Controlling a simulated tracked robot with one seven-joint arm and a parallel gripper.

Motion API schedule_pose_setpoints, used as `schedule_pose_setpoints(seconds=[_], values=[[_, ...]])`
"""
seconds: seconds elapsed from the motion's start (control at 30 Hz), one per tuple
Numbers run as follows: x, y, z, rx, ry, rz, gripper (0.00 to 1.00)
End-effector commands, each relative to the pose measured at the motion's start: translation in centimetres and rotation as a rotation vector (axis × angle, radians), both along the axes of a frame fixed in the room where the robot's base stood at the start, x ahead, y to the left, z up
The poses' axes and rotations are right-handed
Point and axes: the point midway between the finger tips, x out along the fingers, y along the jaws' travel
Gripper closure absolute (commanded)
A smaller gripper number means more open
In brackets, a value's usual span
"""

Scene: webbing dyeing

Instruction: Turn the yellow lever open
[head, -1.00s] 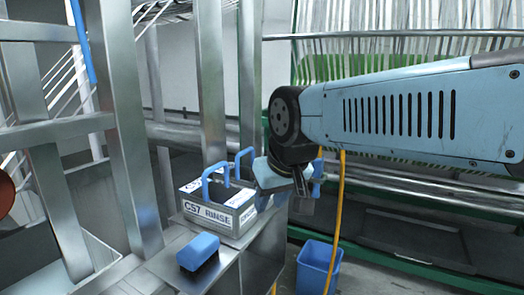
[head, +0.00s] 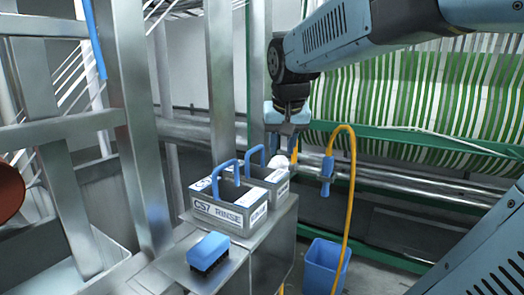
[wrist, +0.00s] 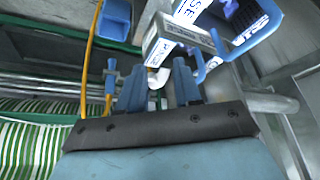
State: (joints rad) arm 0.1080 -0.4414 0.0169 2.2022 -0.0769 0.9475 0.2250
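My gripper (head: 287,128) hangs behind and above the grey bins in the head view, pointing down. In the wrist view its two blue fingers (wrist: 159,80) are apart with nothing held. A white bent pipe end (wrist: 157,77) shows between and beyond the fingertips; whether it lies within their reach I cannot tell. In the head view a small white piece (head: 294,152) shows just below the gripper.
Two bins with blue handles, the front one (head: 228,212) marked "CS7 RINSE", stand on a metal stand. A blue brush (head: 208,252) lies in front. A blue bucket (head: 325,266) is on the floor. Steel posts (head: 128,130) rise at left; green-and-white webbing (head: 430,105) hangs behind.

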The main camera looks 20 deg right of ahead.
Motion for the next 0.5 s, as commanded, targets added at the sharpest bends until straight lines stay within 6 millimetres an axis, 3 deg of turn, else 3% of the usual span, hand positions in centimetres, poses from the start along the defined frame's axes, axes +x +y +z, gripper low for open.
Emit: schedule_pose_setpoints(seconds=[0.23,0.5], values=[[7.5,-4.3,1.7,0.007,0.025,-0.162,0.66],[14.7,-9.6,2.0,0.011,0.043,-0.330,0.66]])
